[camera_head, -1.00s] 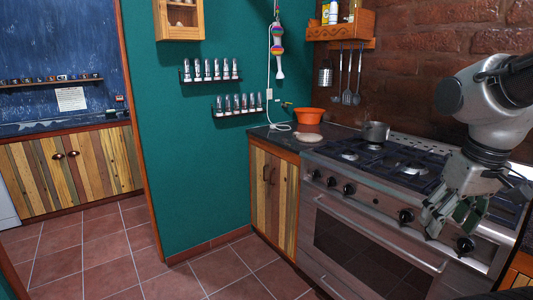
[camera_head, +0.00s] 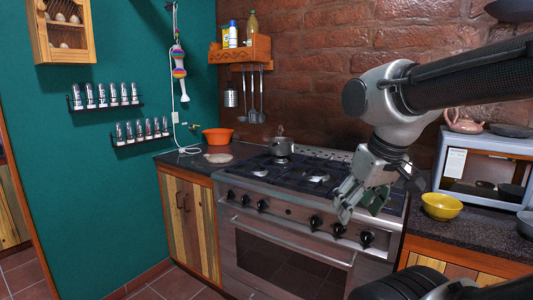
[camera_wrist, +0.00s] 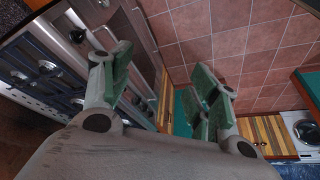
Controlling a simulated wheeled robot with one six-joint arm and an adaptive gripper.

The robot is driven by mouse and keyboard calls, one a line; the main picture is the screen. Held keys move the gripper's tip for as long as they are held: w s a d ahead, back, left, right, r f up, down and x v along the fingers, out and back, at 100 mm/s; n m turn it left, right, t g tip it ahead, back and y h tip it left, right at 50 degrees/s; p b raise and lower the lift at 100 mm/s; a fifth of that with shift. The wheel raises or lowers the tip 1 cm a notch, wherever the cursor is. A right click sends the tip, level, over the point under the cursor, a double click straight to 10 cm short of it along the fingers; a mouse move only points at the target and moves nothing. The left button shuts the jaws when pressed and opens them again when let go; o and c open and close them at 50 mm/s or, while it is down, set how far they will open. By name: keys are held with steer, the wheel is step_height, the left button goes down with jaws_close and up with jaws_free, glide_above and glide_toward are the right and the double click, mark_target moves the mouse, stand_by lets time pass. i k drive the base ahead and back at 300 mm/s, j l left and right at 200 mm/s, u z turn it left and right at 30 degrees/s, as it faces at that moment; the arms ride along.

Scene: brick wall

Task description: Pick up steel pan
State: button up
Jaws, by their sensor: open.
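A steel pan (camera_head: 281,147), small and pot-shaped, stands upright on the back left of the stove top (camera_head: 262,168) in the head view. I cannot make it out in the wrist view. My gripper (camera_head: 358,205) is in front of the stove's right part, to the right of the pan and apart from it. It points downward. The wrist view shows my gripper (camera_wrist: 160,72) with its green-padded fingers spread and nothing between them.
A yellow bowl (camera_head: 442,206) and a microwave (camera_head: 488,165) are on the right counter. Utensils (camera_head: 256,108) hang on the brick wall below a wooden shelf (camera_head: 240,50).

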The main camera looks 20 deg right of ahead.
mark_target(276, 148)
steer(key=i+j+z, duration=0.35)
steer(key=i+j, duration=0.2)
steer(key=i, duration=0.35)
steer(key=i+j+z, duration=0.3)
steer(key=i+j, duration=0.45)
steer(key=i, duration=0.1)
